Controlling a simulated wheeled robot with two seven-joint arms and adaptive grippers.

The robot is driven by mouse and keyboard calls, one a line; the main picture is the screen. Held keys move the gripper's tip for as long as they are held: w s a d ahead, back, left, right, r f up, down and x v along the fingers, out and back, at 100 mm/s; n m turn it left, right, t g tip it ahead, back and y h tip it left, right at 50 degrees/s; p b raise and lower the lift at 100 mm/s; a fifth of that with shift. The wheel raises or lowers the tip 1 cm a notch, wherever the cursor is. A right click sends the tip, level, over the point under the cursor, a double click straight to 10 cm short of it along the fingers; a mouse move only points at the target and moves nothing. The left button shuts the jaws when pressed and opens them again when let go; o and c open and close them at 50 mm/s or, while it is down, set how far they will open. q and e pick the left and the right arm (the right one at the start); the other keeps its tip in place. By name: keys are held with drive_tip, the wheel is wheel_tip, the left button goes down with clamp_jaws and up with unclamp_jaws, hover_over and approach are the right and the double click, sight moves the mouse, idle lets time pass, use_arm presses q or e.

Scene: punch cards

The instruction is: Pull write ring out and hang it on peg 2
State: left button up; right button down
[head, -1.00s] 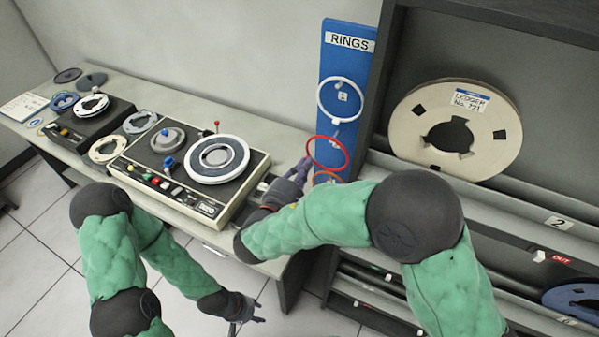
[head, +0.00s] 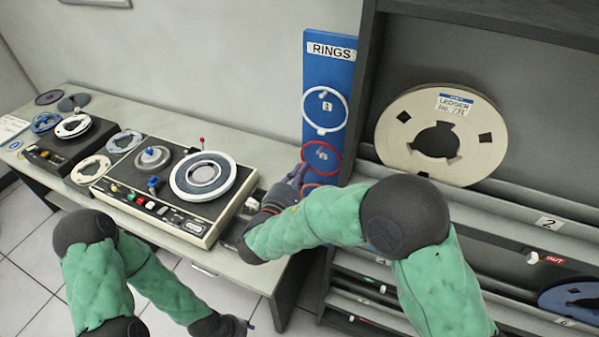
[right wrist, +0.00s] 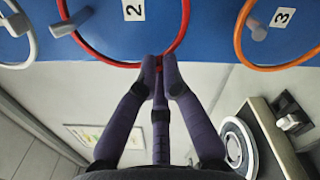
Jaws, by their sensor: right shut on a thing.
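The blue RINGS board (head: 312,75) stands beside the shelf in the head view. The red ring (head: 341,158) is at the board around the number 2 label; its rim (right wrist: 122,63) also shows in the right wrist view. A grey peg (right wrist: 75,21) crosses the ring's left edge there, and the ring looks to be around it. My right gripper (head: 302,172) is shut on the ring's rim, its fingertips (right wrist: 160,66) pinching it near the board. My left gripper (head: 240,326) is low at the picture's bottom edge, its fingers too small to read.
A white ring (head: 348,111) hangs above on peg 1. An orange ring (right wrist: 239,42) hangs by the number 3 label. The tape deck (head: 205,236) is on the desk left of my right gripper. A shelf (head: 365,80) with a large reel (head: 395,150) borders the board.

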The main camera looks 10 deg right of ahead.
idle(0.3)
drive_tip(key=c, duration=1.3)
unclamp_jaws()
drive_tip(key=shift+c, duration=0.5)
drive_tip(key=shift+s, duration=0.1)
drive_tip(key=b+v, duration=0.1)
drive_tip(key=v, duration=0.9)
